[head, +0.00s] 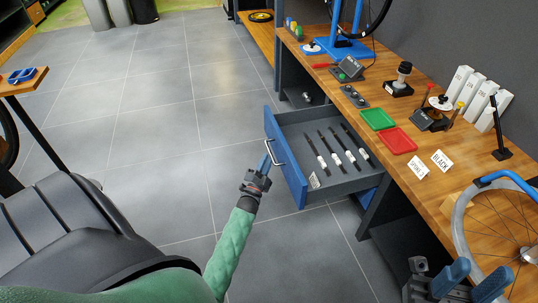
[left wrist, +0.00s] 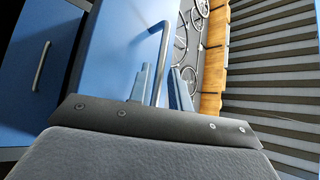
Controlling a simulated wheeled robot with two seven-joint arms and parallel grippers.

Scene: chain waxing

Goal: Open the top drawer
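The top drawer (head: 290,182) has a blue front and a grey inside, and it stands pulled out from under the wooden workbench. Its silver handle (head: 275,153) is on the blue front. My left gripper (head: 266,164) is at this handle. In the left wrist view the handle (left wrist: 162,50) runs between the two blue fingers (left wrist: 160,88), which look closed around it; the exact contact is hard to see. My right gripper (head: 472,280) is at the lower right of the head view, with its blue fingers apart and nothing seen between them.
Several dark tools with white labels lie in the drawer. The workbench (head: 400,178) carries green and red trays (head: 397,140), label cards, white boxes and a wheel (head: 500,230). Another blue drawer front with a handle (left wrist: 40,65) shows in the left wrist view. The tiled floor left of the drawer is clear.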

